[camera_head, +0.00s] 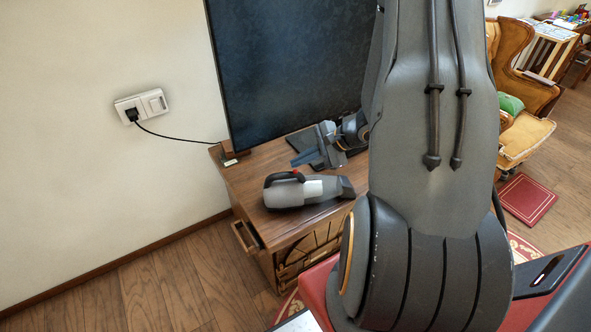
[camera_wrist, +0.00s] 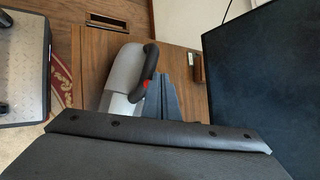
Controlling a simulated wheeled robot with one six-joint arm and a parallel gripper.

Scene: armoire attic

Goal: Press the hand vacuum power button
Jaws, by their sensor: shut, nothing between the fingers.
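The hand vacuum (camera_head: 306,190) lies on the wooden cabinet top (camera_head: 240,178) in the head view. It is grey and white with a dark handle. Its red power button (camera_head: 295,172) shows at the handle. In the wrist view the vacuum (camera_wrist: 122,75) stands out left of centre, and a bit of the red button (camera_wrist: 148,85) shows beside my fingers. My gripper (camera_head: 298,161) is shut and empty, with its fingertips close to the handle and button. I cannot tell whether the fingers touch the button, since they partly hide it in the wrist view.
A large dark screen (camera_head: 285,65) stands on the cabinet behind the vacuum, close to my gripper. A wall outlet (camera_head: 141,107) with a plugged black cord is at the left. A cabinet drawer (camera_head: 245,236) sticks out at the left end. An armchair (camera_head: 525,125) stands far right.

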